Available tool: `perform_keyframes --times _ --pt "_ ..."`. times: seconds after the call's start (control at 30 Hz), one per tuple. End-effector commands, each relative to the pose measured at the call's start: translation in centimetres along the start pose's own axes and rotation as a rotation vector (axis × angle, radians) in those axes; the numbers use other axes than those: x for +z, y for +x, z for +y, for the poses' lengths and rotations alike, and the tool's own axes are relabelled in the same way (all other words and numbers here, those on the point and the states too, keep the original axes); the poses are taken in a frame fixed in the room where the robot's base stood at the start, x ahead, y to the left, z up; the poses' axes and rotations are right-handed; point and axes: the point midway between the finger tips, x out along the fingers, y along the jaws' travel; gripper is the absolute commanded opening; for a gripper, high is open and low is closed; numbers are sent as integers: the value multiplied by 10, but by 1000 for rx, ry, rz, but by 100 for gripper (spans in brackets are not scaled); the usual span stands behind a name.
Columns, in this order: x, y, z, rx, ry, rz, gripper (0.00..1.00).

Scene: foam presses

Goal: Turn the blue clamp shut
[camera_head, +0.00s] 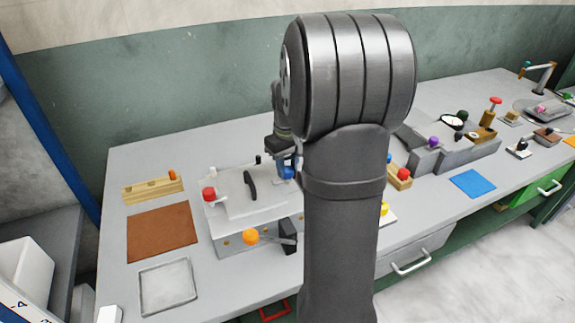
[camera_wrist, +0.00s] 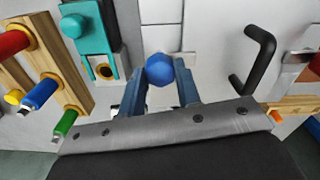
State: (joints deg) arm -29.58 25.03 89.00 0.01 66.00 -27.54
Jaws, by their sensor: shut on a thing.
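The blue clamp shows in the wrist view as a round blue knob (camera_wrist: 160,70) between my two fingers. In the head view its blue knob (camera_head: 289,173) is at the back right of the grey press box (camera_head: 228,243), partly covered by my arm. My gripper (camera_head: 287,166) points down over it from the back of the box. In the wrist view my gripper (camera_wrist: 160,80) is shut on the blue knob, one finger on each side. The clamp's lower part is hidden, and I cannot tell how far it is turned.
A black handle (camera_head: 250,185) stands on the lid, near the clamp. A red knob (camera_head: 209,193) is at the lid's left, and an orange knob (camera_head: 250,236) is in front.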

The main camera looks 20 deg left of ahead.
Motion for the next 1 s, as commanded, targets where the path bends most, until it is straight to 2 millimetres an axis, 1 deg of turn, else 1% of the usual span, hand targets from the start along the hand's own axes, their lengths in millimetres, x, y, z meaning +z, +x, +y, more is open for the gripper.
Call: perform_keyframes --times 0.03,0.07,0.1,0.13,0.4,0.53,0.67,1.0 --pt "-1 -2 0 2 -1 4 34" --pt "-1 -2 0 2 -1 4 40" --pt "-1 -2 0 2 -1 3 48" --pt "-1 -1 0 2 0 3 52" --pt "0 -1 0 1 0 1 52" --pt "-1 -9 0 2 0 3 52" --pt "-1 -31 0 3 0 5 52" --pt "-1 -114 0 3 0 6 52"
